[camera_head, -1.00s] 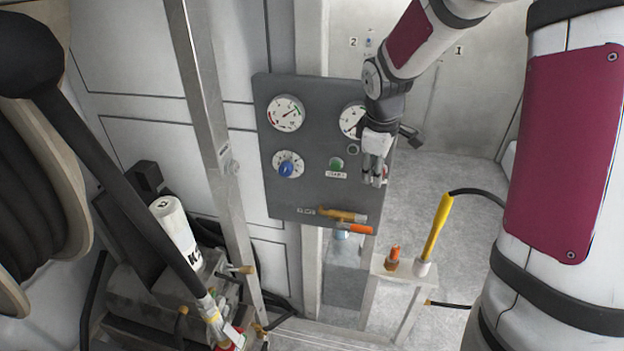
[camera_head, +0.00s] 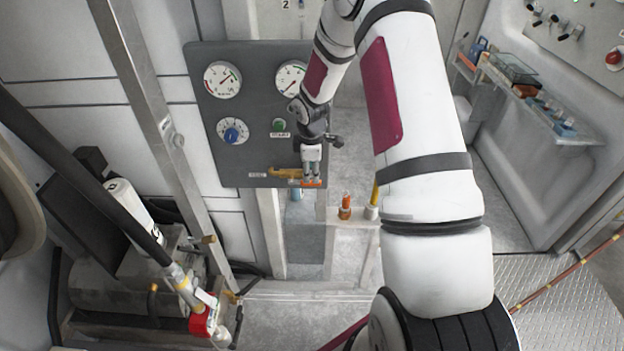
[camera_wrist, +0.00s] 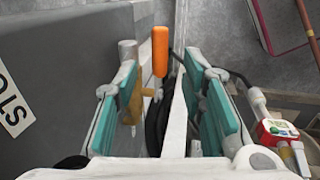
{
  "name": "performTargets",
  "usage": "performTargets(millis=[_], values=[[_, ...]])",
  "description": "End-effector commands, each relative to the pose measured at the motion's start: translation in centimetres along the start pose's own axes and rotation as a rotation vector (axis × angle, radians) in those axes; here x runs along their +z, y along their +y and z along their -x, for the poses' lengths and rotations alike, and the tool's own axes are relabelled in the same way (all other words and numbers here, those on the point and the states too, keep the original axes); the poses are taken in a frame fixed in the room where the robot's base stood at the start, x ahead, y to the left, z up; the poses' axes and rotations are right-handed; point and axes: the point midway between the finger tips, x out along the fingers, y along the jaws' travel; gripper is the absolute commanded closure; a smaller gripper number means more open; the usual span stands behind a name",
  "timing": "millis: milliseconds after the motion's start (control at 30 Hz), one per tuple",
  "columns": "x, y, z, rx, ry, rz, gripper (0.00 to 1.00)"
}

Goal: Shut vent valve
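The vent valve has a brass body (camera_head: 285,172) at the bottom edge of the grey panel (camera_head: 258,112), with an orange handle (camera_head: 311,185) at its right end. In the head view my gripper (camera_head: 312,177) points down at the handle and partly covers it. In the wrist view the teal-padded fingers of my gripper (camera_wrist: 165,85) are apart. The orange handle (camera_wrist: 160,50) shows in the gap between them, toward the far end. The brass body (camera_wrist: 131,90) is beside the left finger, which partly hides it. I cannot tell whether either finger touches the valve.
Gauges (camera_head: 222,80), a blue knob (camera_head: 232,131) and a green button (camera_head: 278,125) sit on the panel. A ledge with an orange-capped fitting (camera_head: 345,207) stands right of the valve. A metal post (camera_head: 150,110) and a hose nozzle with a red part (camera_head: 207,315) are at left.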

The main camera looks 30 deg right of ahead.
Motion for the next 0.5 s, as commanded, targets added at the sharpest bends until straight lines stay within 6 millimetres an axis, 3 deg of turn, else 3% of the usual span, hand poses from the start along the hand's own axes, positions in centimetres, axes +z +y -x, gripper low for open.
performTargets(millis=[233, 500], values=[[0.0, -0.1, -3.9, -0.003, -0.001, 0.0, 0.63], [0.0, 0.0, -5.3, 0.0, 0.0, -0.001, 0.63]])
